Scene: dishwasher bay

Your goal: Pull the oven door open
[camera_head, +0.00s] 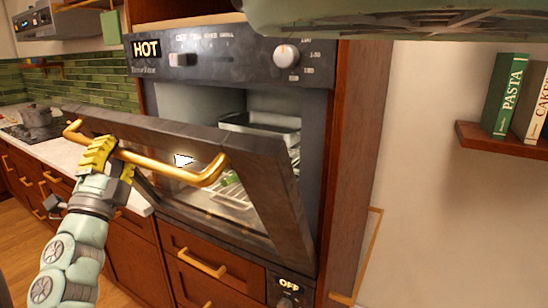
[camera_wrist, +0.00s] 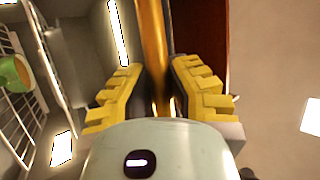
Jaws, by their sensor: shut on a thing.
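The oven door (camera_head: 262,170) is partly open, tilted outward from its bottom edge, with its top edge clear of the dark oven body (camera_head: 230,62). A golden bar handle (camera_head: 165,165) runs along the door's outer face. My gripper (camera_head: 103,155) is shut on the handle near its left end. In the wrist view, the handle (camera_wrist: 154,50) passes between the yellow ribbed fingers of my gripper (camera_wrist: 155,92). Inside the oven are a wire rack (camera_head: 232,196), a metal tray (camera_head: 262,124) and a green item (camera_head: 230,179).
Wooden drawers (camera_head: 200,262) with golden handles are below the oven. A counter with a pot (camera_head: 36,115) on a cooktop is at left. A wall shelf (camera_head: 500,140) with books is at right. Wooden floor shows at lower left.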

